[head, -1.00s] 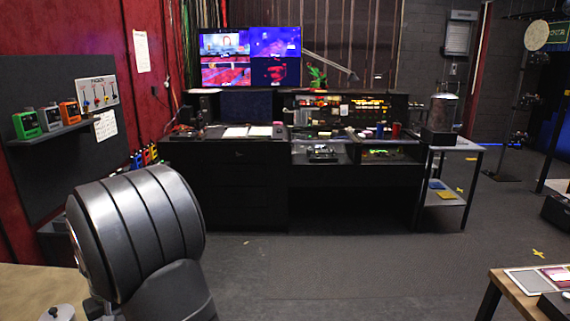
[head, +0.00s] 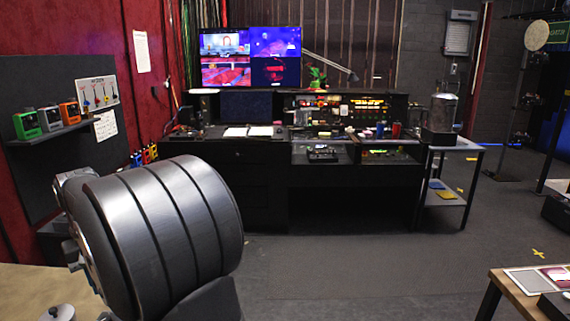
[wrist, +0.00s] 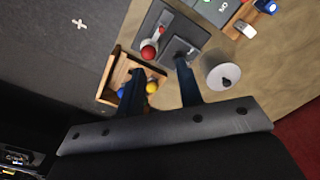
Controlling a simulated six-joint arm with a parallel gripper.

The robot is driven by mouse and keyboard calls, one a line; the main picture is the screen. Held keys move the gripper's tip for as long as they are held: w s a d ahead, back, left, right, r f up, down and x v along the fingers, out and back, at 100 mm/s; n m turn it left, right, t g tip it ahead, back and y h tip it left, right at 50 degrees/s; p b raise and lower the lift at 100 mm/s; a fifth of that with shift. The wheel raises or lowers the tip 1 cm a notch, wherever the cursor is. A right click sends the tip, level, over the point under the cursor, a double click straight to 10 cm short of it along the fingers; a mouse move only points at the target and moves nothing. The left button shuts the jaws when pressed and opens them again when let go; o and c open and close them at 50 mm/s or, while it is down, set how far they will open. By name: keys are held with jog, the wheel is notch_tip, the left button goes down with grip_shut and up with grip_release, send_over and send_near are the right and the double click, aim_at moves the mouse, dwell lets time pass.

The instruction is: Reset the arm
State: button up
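My gripper (wrist: 159,66) shows in the wrist view as two dark fingers spread apart, with nothing held between them. It hangs over the tan work surface (wrist: 256,75). A grey panel with a red ball-shaped knob (wrist: 149,52) lies just beyond the fingertips. A small wooden box (wrist: 109,82) with blue and yellow balls is by the left finger, which partly hides it. A pale round pot (wrist: 222,72) with a dark knob stands right of the right finger. In the head view my large grey arm link fills the lower left, and the gripper is out of sight.
In the head view a black desk (head: 235,192) with screens stands at the back. A side table (head: 455,145) is to its right, and a wooden table (head: 497,285) is at the lower right. Open grey floor (head: 370,270) lies between. A shelf (head: 50,131) is on the left.

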notch_tip(320, 180, down, 16)
jog(key=shift+r, duration=0.15)
jog(key=shift+s+a+r, duration=0.1)
jog(key=shift+s+r, duration=0.9)
jog(key=shift+s, duration=0.05)
notch_tip(320, 180, up, 15)
jog(key=w+f+n+t, duration=0.1)
jog(key=w+f+n, duration=0.3)
jog(key=n, duration=0.4)
jog(key=shift+w+f, duration=0.15)
jog(key=shift+f, duration=0.15)
